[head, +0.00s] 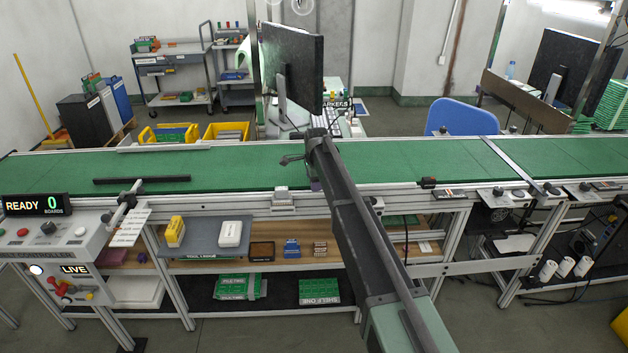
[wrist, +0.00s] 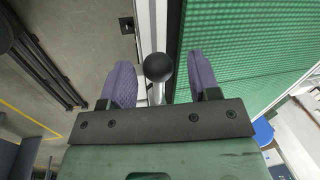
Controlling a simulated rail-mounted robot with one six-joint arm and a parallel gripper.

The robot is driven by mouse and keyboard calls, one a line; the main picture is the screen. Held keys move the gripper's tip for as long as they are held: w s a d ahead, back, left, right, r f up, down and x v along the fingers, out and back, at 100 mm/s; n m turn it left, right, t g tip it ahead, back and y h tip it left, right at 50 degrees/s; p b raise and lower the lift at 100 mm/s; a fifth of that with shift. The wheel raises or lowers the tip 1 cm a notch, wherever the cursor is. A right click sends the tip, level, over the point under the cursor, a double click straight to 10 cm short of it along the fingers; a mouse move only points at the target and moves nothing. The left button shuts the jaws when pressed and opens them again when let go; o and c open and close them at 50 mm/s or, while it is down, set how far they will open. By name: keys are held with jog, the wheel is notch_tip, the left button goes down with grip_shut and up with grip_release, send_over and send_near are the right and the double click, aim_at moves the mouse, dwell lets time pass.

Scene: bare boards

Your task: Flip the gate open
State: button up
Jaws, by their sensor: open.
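In the wrist view, a black ball knob (wrist: 158,67) on a pale metal stem stands between the two purple fingers of my gripper (wrist: 160,60). The fingers are apart, with a visible gap on each side of the knob. In the head view, only a small purple part of my gripper (head: 315,185) shows at the belt's near edge; my arm hides the knob there. I cannot make out the gate that the knob may belong to. A pale bar (head: 508,162) lies across the belt further right; I cannot tell whether it is the gate.
The green conveyor belt (head: 235,167) runs across the view, bare of boards. A black bar (head: 142,180) sits over its left part. A control box (head: 60,245) stands at the near left. Shelves with small bins (head: 291,248) are under the belt. A monitor (head: 292,65) stands behind.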

notch_tip(320, 180, up, 10)
jog(key=s+p, duration=0.2)
jog(key=p, duration=0.7)
jog(key=shift+d+r+p, duration=0.15)
jog(key=shift+d+p, duration=0.1)
jog(key=shift+p, duration=0.1)
jog(key=s+d+n, duration=0.5)
jog(key=s, duration=0.9)
jog(key=s+d+n+g, duration=0.1)
jog(key=s+d+n, duration=0.4)
jog(key=s, duration=0.9)
jog(key=s+d+n+g, duration=0.1)
jog(key=s+d+n, duration=0.4)
jog(key=s, duration=0.9)
jog(key=shift+s+f, duration=0.15)
jog(key=shift+f, duration=0.05)
